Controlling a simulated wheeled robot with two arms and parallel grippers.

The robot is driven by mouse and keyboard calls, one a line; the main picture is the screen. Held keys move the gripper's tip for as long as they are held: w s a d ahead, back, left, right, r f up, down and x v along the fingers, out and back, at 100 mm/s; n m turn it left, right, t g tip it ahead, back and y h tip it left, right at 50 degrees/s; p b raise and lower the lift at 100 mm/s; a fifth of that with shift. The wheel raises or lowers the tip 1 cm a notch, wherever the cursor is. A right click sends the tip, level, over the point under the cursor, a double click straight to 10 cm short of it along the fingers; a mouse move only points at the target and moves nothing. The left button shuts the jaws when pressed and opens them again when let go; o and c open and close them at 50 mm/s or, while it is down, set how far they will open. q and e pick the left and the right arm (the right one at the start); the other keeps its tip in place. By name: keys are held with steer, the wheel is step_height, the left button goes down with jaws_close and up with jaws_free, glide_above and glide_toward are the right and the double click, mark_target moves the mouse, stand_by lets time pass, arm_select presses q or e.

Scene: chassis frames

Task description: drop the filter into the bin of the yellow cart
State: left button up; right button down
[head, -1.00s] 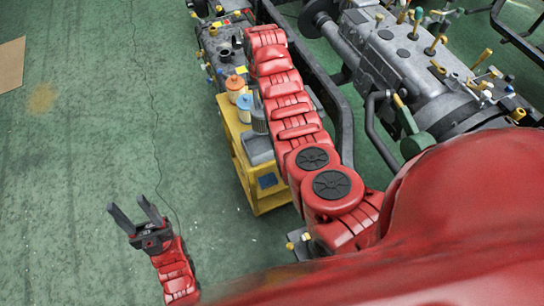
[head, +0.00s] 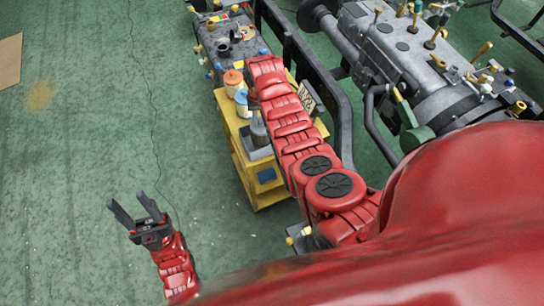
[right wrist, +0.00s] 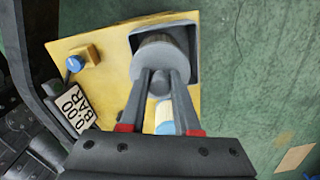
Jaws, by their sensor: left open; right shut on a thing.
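The filter (head: 259,132) is a grey ribbed cylinder with a narrower knob. My right gripper (right wrist: 161,84) is shut on this knob, and the filter's wide body (right wrist: 162,52) points away from the fingers. The bin (head: 256,156) is a grey square box on the yellow cart (head: 241,168). In the right wrist view the filter overlaps the bin's dark opening (right wrist: 191,38); its exact height above it is unclear. My right arm hides part of the cart in the head view. My left gripper (head: 128,202) is open and empty over the floor, left of the cart.
An orange-capped container (head: 233,79) and a blue-capped container (head: 241,97) stand on the cart beyond the bin. Large machinery (head: 400,50) fills the right.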

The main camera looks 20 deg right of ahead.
steer(key=c, duration=0.5)
jaws_free()
steer(key=shift+c, duration=0.2)
steer(key=shift+r, duration=0.55)
step_height(320, 180, up, 4)
steer(key=shift+r+b, duration=0.1)
steer(key=shift+b, duration=1.1)
step_height(320, 180, up, 12)
steer(key=p, duration=0.6)
